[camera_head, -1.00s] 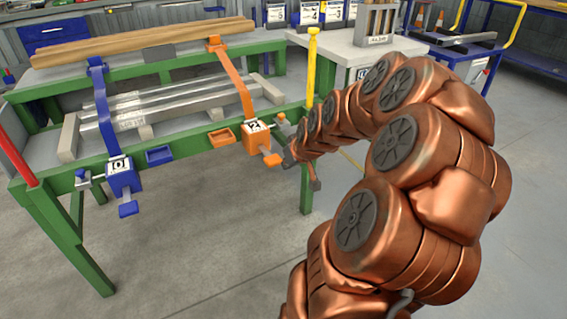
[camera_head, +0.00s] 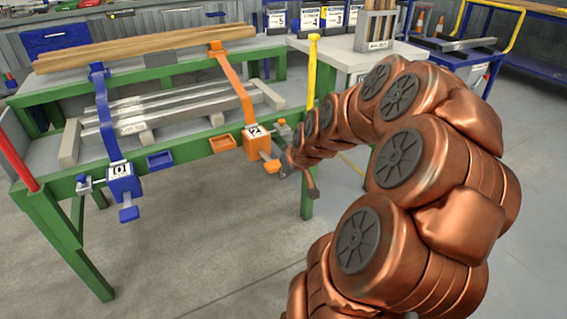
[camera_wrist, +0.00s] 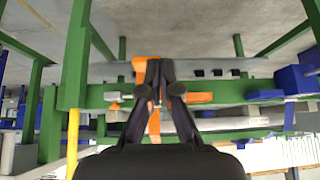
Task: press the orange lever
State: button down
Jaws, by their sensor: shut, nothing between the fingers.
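The orange lever (camera_head: 272,167) is a small paddle on a short grey arm below the orange box (camera_head: 257,138) marked 2, on the table's front rail. My gripper (camera_head: 285,169) is just right of the lever, close to it, mostly hidden behind my arm. In the wrist view, which is upside down, the shut fingers (camera_wrist: 160,66) have their tips beside an orange part (camera_wrist: 141,68) that looks like the lever. Whether they touch it I cannot tell. The fingers hold nothing and partly cover the orange box.
A blue box (camera_head: 123,182) with a blue lever (camera_head: 129,214) is at the left. A yellow post (camera_head: 313,70) and a red post (camera_head: 17,160) stand at the table. The floor in front is clear.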

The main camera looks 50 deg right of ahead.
jog(key=s+a+f+n+g+y, duration=0.1)
jog(key=a+n+g+y, duration=0.1)
jog(key=a, duration=1)
jog(key=s+a+r+n+g, duration=0.1)
jog(key=s+a+g, duration=0.7)
jog(key=s+a, duration=1.2)
jog(key=shift+s+r+n+g, duration=0.3)
jog(key=shift+s+r, duration=0.05)
jog(key=shift+s, duration=0.75)
jog(key=shift+d, duration=0.15)
